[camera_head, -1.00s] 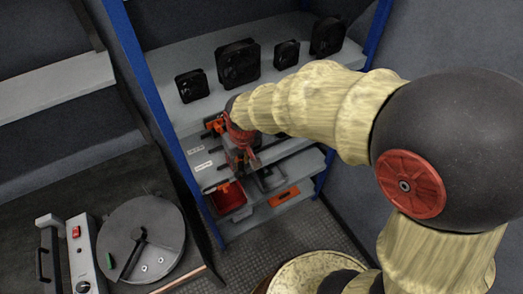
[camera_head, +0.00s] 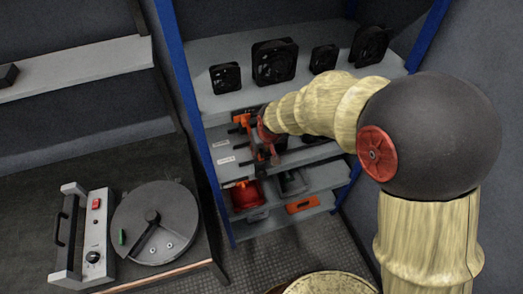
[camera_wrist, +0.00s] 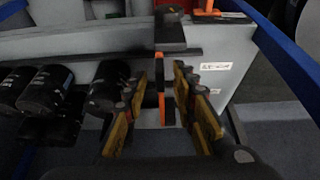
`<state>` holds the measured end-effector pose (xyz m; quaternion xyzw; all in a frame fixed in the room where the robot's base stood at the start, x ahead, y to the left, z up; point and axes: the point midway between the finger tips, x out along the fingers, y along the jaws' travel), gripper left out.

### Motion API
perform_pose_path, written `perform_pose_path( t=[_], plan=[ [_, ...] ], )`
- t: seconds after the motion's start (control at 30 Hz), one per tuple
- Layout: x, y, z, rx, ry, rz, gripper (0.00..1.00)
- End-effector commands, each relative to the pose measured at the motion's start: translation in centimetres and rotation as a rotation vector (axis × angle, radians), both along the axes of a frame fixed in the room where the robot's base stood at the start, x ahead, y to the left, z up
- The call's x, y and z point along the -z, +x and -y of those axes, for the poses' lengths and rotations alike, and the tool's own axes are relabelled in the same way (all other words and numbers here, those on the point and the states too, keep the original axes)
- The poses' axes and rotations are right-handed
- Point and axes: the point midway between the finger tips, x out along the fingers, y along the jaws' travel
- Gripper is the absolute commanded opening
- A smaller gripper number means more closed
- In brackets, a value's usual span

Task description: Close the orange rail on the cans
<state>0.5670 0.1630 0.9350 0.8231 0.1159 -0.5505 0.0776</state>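The orange rail (camera_wrist: 161,101) shows in the wrist view as a narrow upright bar with an orange edge and dark ends. Its orange strip lies between the two fingers of my gripper (camera_wrist: 161,77), which stand apart on either side; I see no clear contact. Several black cylindrical cans (camera_wrist: 107,87) lie in a row left of the gripper, apart from the rail. In the head view my gripper (camera_head: 267,150) is at the middle shelf, beside orange parts, and my arm hides most of the cans.
Black fans (camera_head: 274,62) stand on the upper shelf. A red bin (camera_head: 246,197) and an orange piece (camera_head: 302,205) are on the lower shelf. Blue posts (camera_head: 185,95) flank the rack. A bench at left holds a round grey device (camera_head: 155,222).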

Motion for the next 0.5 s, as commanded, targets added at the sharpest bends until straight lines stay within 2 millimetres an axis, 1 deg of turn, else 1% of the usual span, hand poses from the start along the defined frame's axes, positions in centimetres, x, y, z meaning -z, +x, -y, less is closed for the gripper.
perform_pose_path(
  t=[0.3,0.5],
  plan=[
    [0.20,0.11,-0.02,0.000,0.000,0.001,0.27],
    [0.20,0.10,-0.02,0.000,0.000,0.000,0.15]
  ],
)
